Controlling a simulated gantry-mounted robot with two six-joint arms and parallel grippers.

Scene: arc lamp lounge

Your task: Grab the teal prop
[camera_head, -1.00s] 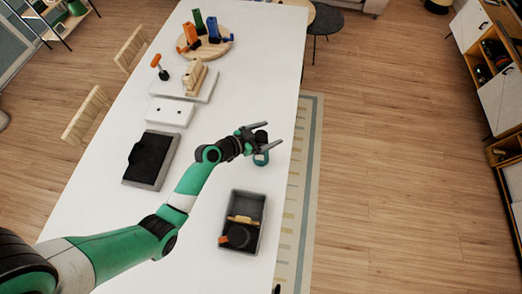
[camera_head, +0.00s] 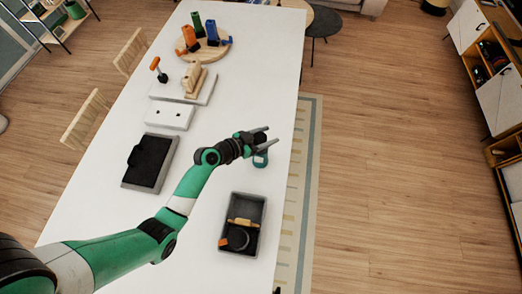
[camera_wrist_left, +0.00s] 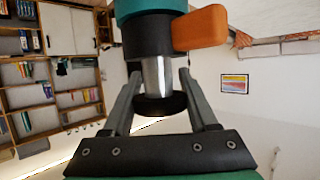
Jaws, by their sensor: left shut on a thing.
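The teal prop (camera_head: 261,159) stands near the right edge of the white table in the head view; my gripper hides part of it. In the left wrist view, the prop (camera_wrist_left: 160,75) shows a teal end, a black collar with an orange lever and a bare silver shaft ending in a black flange. My left gripper (camera_head: 269,136) is shut on it, with one finger on each side of the silver shaft. I cannot tell whether the prop is touching the table. My right gripper is not in view.
A grey tray (camera_head: 262,207) with dark and orange parts lies close in front of the gripper. A grey pad with a black block (camera_head: 149,163), a white block (camera_head: 170,116) and a round wooden board (camera_head: 219,48) lie to the left and farther back. Table around the prop is clear.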

